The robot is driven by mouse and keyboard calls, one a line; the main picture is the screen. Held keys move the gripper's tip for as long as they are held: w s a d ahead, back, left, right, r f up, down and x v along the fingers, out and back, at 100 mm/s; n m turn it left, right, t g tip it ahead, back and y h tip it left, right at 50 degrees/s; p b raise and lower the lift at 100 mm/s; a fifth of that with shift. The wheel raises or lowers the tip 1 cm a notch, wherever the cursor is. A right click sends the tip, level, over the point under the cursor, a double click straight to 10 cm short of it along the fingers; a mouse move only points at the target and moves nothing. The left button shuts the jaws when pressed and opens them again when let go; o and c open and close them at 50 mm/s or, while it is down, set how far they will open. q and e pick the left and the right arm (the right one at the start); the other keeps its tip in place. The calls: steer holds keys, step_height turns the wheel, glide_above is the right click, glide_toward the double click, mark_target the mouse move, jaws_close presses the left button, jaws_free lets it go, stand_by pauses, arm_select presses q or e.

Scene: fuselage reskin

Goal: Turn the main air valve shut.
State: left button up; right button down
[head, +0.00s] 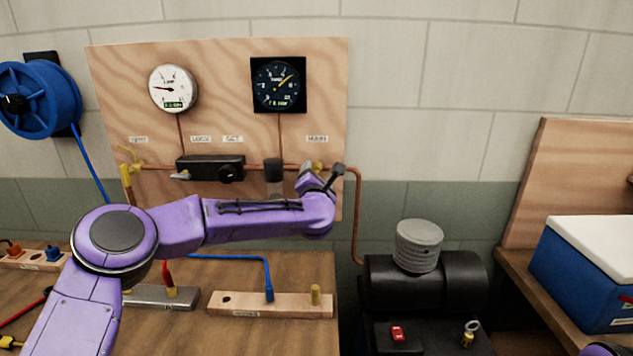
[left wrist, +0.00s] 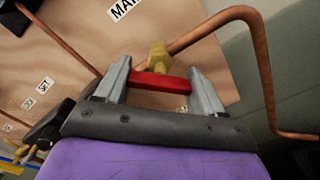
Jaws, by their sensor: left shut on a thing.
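The main air valve has a brass body (left wrist: 157,55) on the copper pipe, under the label MAIN. Its red handle (left wrist: 155,82) spans the gap between my left fingers in the left wrist view and lies at an angle to the pipe. My left gripper (left wrist: 160,80) is shut on this handle, one finger at each end. In the head view my left gripper (head: 318,174) is at the right end of the board's pipe, and the gripper and wrist mostly hide the valve (head: 318,165). My right gripper is out of view.
The copper pipe (head: 357,215) bends down right of the valve toward a black compressor (head: 425,284). A black regulator block (head: 210,168), a white gauge (head: 173,88) and a dark gauge (head: 278,84) are on the plywood board. A wooden bench (head: 300,270) lies below.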

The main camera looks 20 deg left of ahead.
arm_select(q)
steer(key=m, duration=0.3)
steer(key=shift+r+m, duration=0.1)
steer(key=shift+m, duration=0.3)
steer(key=m+p, duration=0.1)
steer(key=m, duration=0.3)
steer(key=shift+m, duration=0.4)
steer(key=o, duration=1)
steer(key=shift+o, duration=0.2)
